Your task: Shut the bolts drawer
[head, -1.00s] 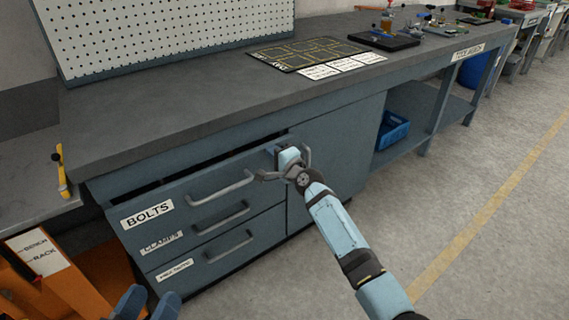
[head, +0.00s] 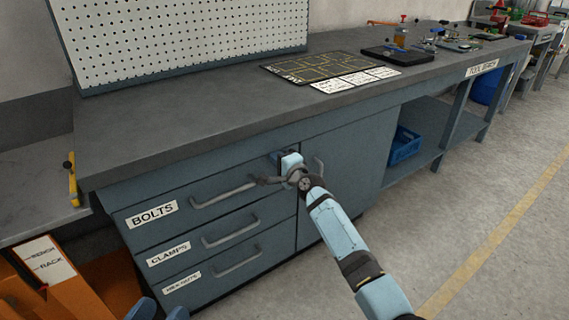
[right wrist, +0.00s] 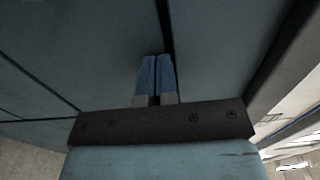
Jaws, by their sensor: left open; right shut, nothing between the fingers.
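The bolts drawer (head: 185,197) is the top drawer of the bench cabinet, labelled BOLTS, with a long grey bar handle (head: 222,195). Its front looks flush with the cabinet, and no dark gap shows above it. My right gripper (head: 279,157) is shut and empty at the upper right end of the drawer front. In the right wrist view its blue fingertips (right wrist: 155,62) are together against or very near the front, beside a dark vertical seam. My left gripper (head: 160,312) is open at the bottom edge, mostly cut off, with only blue finger ends showing.
The CLAMPS drawer (head: 228,229) and a lower drawer (head: 232,263) are shut below. A cabinet door (head: 345,185) is to the right. An orange rack (head: 70,295) stands at lower left. The floor (head: 480,220) at right is clear.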

